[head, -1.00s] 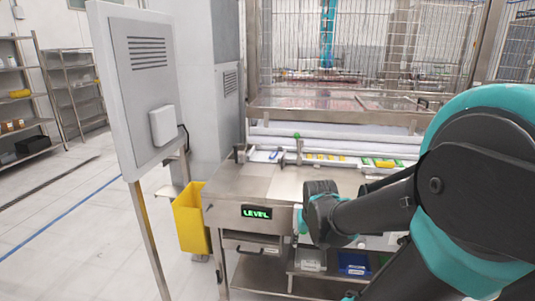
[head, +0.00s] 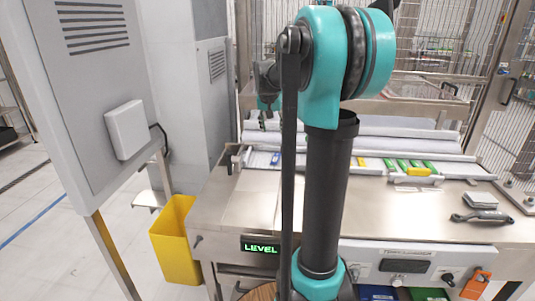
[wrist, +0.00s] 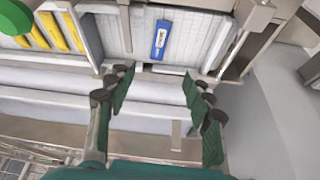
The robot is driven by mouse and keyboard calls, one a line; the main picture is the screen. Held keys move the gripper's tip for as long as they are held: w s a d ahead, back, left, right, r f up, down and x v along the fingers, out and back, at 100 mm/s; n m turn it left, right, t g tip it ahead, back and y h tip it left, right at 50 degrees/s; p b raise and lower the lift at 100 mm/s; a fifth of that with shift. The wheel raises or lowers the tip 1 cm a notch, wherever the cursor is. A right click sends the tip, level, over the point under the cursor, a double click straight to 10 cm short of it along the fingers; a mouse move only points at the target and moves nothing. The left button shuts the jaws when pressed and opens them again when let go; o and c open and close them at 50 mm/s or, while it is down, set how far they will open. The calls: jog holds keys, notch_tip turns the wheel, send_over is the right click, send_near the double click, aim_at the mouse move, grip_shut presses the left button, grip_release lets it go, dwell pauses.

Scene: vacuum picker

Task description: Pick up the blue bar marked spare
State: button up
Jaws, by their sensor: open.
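The blue bar (wrist: 160,39) lies in a pale slotted tray (wrist: 195,48) in the wrist view, with a white label whose lettering is too small to read surely. In the head view it is a small blue piece (head: 275,158) left of my arm. My gripper (wrist: 156,82) is open and empty, its two fingers spread wide in the wrist view. The bar appears beyond the fingertips, between their lines, and apart from them. In the head view my gripper (head: 266,118) hangs above the rear of the table, partly hidden behind my arm.
White rollers (head: 410,143) lie behind the tray. A yellow bin (head: 175,240) stands left.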

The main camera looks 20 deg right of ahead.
aim_at(276, 157)
jog(key=x, duration=1.7)
jog(key=shift+w+d+f, duration=0.15)
jog(key=shift+c, duration=0.2)
jog(key=c, duration=1.1)
